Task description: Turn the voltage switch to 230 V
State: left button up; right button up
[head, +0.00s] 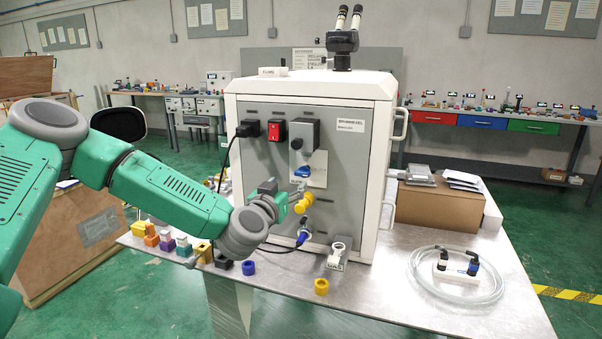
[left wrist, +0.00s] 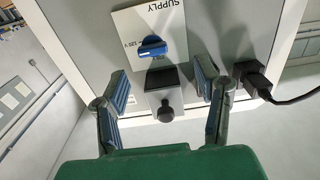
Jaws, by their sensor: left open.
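The voltage switch is a blue rotary knob (head: 302,171) on a white label plate (head: 318,165) on the machine's grey front panel. In the left wrist view the blue knob (left wrist: 152,46) sits on the plate (left wrist: 176,15), which reads "SUPPLY" and has a small voltage marking that I cannot read surely. My left gripper (head: 279,196) is in front of the panel, below and left of the knob. In the left wrist view it is open and empty (left wrist: 162,82), its fingers apart, with the blue knob beyond the tips. Which voltage the knob points at is unclear. My right gripper is out of view.
A grey box with a black knob (head: 296,144) is above the switch and shows between the fingers in the wrist view (left wrist: 165,107). A red switch (head: 277,129) and black plug (head: 248,129) are to its left. Yellow fittings (head: 304,202) stick out below.

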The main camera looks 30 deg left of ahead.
aim_at(304, 174)
pick_arm(q)
jog(key=w, duration=0.8)
jog(key=shift+w+r, duration=0.2)
jog(key=shift+r, duration=0.05)
jog(key=shift+a+f, duration=0.15)
jog(key=shift+a, duration=0.5)
jog(key=shift+a+f, duration=0.1)
jog(key=shift+a, duration=0.15)
jog(key=c, duration=0.5)
jog(key=shift+w, duration=0.1)
jog(key=c, duration=0.7)
jog(key=shift+d, duration=0.45)
